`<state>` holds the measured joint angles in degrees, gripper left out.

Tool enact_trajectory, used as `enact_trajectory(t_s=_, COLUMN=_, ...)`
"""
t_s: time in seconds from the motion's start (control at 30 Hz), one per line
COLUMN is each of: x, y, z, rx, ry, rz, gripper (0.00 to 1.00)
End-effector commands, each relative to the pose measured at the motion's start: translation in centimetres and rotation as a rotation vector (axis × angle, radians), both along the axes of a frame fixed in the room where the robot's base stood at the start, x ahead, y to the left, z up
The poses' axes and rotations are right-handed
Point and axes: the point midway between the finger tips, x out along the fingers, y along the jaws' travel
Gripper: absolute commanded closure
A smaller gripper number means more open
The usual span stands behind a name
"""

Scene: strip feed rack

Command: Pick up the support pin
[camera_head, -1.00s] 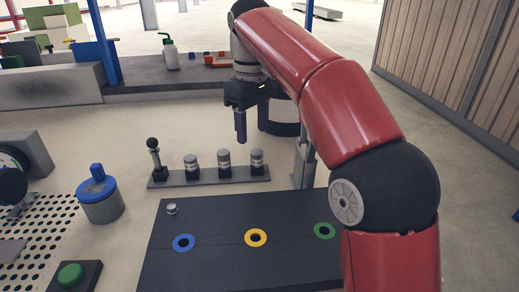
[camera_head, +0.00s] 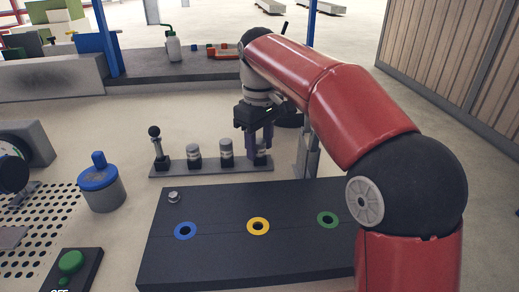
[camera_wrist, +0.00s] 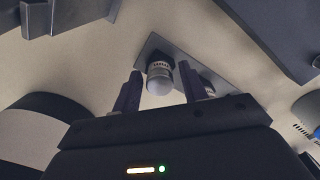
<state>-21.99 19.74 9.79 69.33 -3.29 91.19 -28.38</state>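A grey strip rack (camera_head: 211,166) holds a post with a black ball knob (camera_head: 154,131) at its left end and three grey cylindrical pins in dark bases: a left one (camera_head: 195,152), a middle one (camera_head: 226,150) and a right one (camera_head: 261,146). I cannot tell by name which is the support pin. My gripper (camera_head: 259,147) is open and lowered at the right pin, its dark fingers partly covering it. In the wrist view the right pin (camera_wrist: 160,78) stands between the two fingertips, with gaps showing beside it.
A dark plate with blue, yellow and green rings (camera_head: 258,226) lies in front of the rack, with a small silver knob (camera_head: 173,196) at its corner. A blue-topped canister (camera_head: 101,185) stands left. A grey post (camera_head: 306,155) is just right of the gripper. Bare surface lies behind the rack.

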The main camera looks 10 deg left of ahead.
Motion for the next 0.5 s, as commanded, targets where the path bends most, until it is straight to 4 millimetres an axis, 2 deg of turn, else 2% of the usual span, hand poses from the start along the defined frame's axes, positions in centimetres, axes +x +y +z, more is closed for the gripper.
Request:
enact_trajectory(t_s=0.07, x=0.00, y=0.00, z=0.01, rx=0.000, ry=0.000, rz=0.000, gripper=0.68)
enact_trajectory(t_s=0.3, x=-0.01, y=0.01, z=0.02, rx=0.000, ry=0.000, rz=0.000, gripper=0.99)
enact_trajectory(t_s=0.5, x=0.00, y=0.01, z=0.08, rx=0.001, ry=-0.001, rz=0.000, gripper=1.00)
